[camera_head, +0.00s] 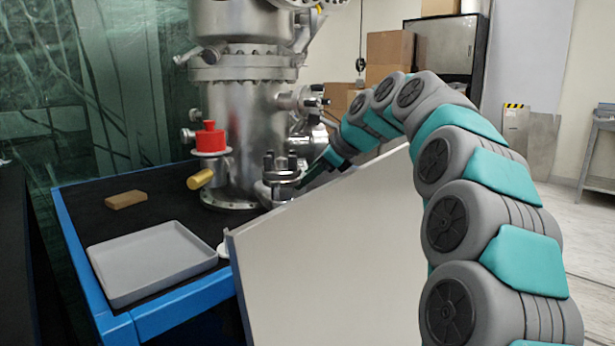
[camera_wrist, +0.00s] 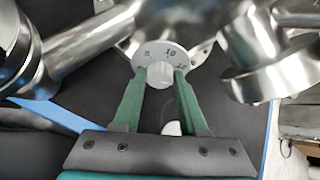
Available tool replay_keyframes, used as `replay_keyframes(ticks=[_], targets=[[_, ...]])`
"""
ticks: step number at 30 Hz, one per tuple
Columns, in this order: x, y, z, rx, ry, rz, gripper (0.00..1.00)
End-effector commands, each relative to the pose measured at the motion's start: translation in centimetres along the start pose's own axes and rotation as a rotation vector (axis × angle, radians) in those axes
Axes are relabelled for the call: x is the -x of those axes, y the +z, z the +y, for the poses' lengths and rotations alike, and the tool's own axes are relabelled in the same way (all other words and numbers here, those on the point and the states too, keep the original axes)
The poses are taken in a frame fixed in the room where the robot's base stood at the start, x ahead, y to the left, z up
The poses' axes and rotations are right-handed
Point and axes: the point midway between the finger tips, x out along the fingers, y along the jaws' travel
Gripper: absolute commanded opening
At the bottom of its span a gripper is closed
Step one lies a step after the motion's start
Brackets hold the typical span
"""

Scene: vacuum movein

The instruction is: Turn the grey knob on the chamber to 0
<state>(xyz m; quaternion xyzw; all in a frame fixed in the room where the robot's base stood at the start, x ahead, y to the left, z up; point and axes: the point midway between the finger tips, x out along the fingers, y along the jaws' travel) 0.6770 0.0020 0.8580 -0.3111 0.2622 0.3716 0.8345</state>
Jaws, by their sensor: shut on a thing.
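The grey knob (camera_wrist: 160,75) shows in the wrist view as a light ribbed cap. It sits in front of a pale round dial plate (camera_wrist: 176,52) on the metal chamber. I read a 10 near the top of the dial and what looks like a 5 to its left; other marks are blurred or covered. My gripper (camera_wrist: 160,79) has its two green fingers closed on either side of the knob. In the head view the chamber (camera_head: 237,115) stands on the bench, and my gripper is largely hidden; I cannot make out the knob there.
A light slanted panel (camera_head: 320,255) stands in front of my gripper. A grey tray (camera_head: 150,262) and a brown block (camera_head: 126,199) rest on the black bench top. A red knob (camera_head: 210,138) and a brass cylinder (camera_head: 200,179) project from the chamber. Metal pipes flank my fingers.

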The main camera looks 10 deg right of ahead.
Motion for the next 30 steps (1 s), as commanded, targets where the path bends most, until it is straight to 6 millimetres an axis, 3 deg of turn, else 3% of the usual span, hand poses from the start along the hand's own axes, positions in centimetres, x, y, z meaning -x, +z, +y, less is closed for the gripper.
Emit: replay_keyframes(ticks=[8,21,30], targets=[[0.09,0.02,0.09,0.030,-0.013,-0.001,0.00],[-0.05,-0.07,0.48,0.340,-0.147,-0.001,0.00],[-0.12,-0.12,0.43,0.374,-0.161,0.001,0.00]])
